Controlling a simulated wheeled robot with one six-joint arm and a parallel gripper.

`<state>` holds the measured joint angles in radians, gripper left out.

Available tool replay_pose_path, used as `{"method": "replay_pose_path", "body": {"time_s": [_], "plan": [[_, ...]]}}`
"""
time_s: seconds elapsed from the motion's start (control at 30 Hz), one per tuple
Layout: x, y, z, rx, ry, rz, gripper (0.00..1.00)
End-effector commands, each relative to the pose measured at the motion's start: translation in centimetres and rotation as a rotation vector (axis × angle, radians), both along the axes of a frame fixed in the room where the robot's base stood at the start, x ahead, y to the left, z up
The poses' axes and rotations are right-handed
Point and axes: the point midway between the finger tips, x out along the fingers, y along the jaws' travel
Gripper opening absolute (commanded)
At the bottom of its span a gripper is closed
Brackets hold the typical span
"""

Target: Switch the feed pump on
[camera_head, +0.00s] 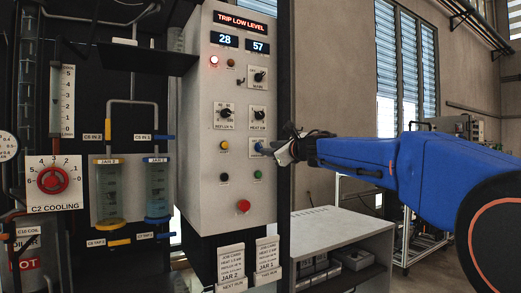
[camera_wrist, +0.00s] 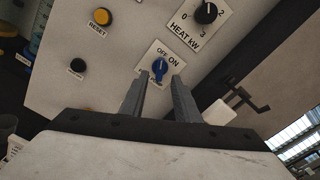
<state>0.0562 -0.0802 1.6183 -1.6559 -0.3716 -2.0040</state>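A blue rotary switch (camera_wrist: 160,67) marked OFF and ON sits on the pale control panel, below the HEAT kW dial. Its lower label is partly covered by a finger, so I cannot read a pump name. I cannot tell for sure which mark the knob points to. In the wrist view my gripper (camera_wrist: 160,80) is open, with its two fingers apart and the blue knob showing between and just beyond the tips. In the head view my gripper (camera_head: 281,152) is close in front of the panel's right side, and the switch (camera_head: 258,146) shows just left of it.
The HEAT kW dial (camera_wrist: 206,13) and yellow RESET button (camera_wrist: 102,16) are near the switch. A red button (camera_head: 243,206) sits lower on the panel. A grey cabinet (camera_head: 345,225) stands below right.

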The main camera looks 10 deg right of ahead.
Motion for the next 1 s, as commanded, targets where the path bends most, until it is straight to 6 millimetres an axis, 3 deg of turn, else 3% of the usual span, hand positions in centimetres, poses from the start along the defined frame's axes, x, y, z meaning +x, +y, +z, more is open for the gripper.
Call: {"method": "replay_pose_path", "body": {"time_s": [0.47,0.8,0.93,1.0], "plan": [[5.2,1.7,-0.1,0.001,0.001,0.001,0.29],[5.2,1.7,0.0,0.001,-0.001,0.001,0.29],[5.2,1.7,0.0,0.001,0.0,0.0,0.0],[5.2,1.7,0.0,0.001,0.0,0.0,0.0]]}}
